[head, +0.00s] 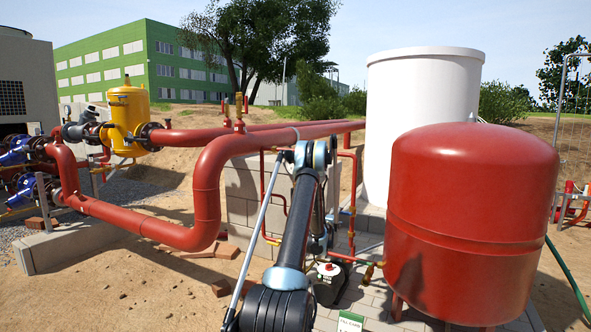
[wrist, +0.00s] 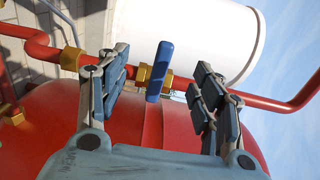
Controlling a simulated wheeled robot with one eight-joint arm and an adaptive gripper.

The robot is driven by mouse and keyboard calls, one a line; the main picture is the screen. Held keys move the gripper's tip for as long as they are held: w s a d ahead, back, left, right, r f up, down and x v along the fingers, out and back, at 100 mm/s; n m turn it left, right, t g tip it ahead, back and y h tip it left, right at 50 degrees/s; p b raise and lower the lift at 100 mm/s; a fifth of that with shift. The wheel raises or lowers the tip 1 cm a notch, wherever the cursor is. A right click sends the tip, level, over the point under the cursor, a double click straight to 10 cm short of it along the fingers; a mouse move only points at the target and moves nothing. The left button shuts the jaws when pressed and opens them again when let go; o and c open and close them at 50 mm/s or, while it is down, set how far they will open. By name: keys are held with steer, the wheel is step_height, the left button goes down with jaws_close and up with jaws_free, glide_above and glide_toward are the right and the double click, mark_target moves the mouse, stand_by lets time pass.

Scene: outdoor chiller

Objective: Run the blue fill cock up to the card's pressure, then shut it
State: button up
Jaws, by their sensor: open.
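The blue fill cock's handle (wrist: 160,71) shows in the wrist view, set on a brass valve body (wrist: 143,76) on a red pipe. My gripper (wrist: 163,62) is open, with one finger on each side of the blue handle and a visible gap on both sides. Whether the handle lies at the same depth as the fingertips, I cannot tell. In the head view, my arm hides the gripper, and I cannot make out the blue handle. The card (head: 349,322) is at the bottom edge of the head view, cut off, with its pressure figure not visible. No readable gauge shows.
A large red vessel (head: 470,215) stands right of my arm, with a white tank (head: 420,110) behind it. Thick red pipes (head: 207,180) run across on the left. A dark unit with a red knob (head: 328,270) sits low by my arm.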

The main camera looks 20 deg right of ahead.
steer(key=shift+v, duration=1.75)
